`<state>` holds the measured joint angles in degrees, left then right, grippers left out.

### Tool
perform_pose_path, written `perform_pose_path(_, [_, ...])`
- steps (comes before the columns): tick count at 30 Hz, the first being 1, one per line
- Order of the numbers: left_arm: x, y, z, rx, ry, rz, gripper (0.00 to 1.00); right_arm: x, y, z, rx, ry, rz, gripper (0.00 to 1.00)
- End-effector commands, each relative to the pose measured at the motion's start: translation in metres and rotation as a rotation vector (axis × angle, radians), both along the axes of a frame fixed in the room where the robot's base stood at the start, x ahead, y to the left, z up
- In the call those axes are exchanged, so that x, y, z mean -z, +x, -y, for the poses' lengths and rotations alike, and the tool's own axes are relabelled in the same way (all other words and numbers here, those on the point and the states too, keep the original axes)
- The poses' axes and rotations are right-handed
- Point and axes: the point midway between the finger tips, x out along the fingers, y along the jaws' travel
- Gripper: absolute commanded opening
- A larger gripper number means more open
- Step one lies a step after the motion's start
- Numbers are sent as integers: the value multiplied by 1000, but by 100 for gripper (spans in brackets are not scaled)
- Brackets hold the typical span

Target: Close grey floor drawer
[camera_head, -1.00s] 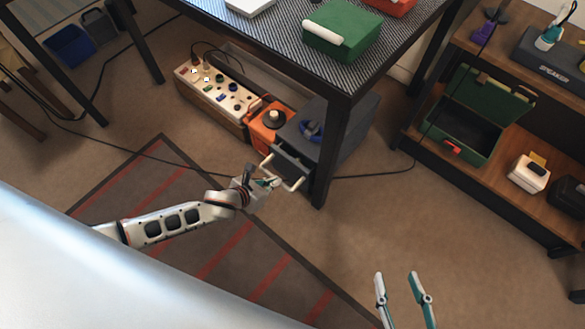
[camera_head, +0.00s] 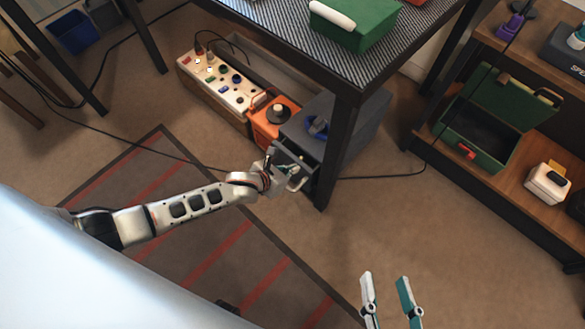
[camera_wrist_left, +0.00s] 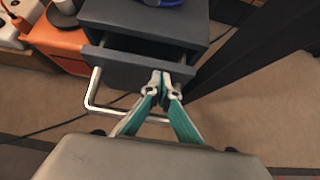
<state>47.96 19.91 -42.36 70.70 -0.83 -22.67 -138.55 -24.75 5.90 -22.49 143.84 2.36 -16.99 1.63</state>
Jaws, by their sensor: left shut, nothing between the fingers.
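The grey floor drawer unit (camera_head: 345,125) stands on the floor under the table. Its drawer (camera_wrist_left: 140,66) is still partly pulled out, with a dark gap above its front in the left wrist view. A pale bar handle (camera_wrist_left: 92,92) sticks out from the drawer front. My left gripper (camera_wrist_left: 160,80) is shut and empty, its fingertips at the drawer front, inside the handle's loop; contact is hard to tell. In the head view, the left gripper (camera_head: 286,174) is at the drawer, partly hidden by its own wrist. My right gripper (camera_head: 384,285) is open and empty over the carpet, away from the drawer.
A table leg (camera_head: 335,150) stands close to the drawer's right side. An orange box (camera_head: 272,118) and a cream panel with knobs (camera_head: 218,82) stand to its left. A cable (camera_head: 385,177) runs over the floor. A shelf with a green case (camera_head: 485,125) stands at the right.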

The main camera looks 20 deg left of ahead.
Motion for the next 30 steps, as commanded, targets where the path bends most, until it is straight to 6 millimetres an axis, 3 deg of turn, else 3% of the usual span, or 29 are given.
perform_pose_path(11, [0,25,9,1,0,1,0,2,-1,2,-3,-9,-2,40])
perform_pose_path(23, [0,25,8,0,0,0,0,2,-1,2,-5,-11,-1,40])
perform_pose_path(30, [-4,14,-7,-3,2,5,0,-7,5,8,-19,-68,27,40])
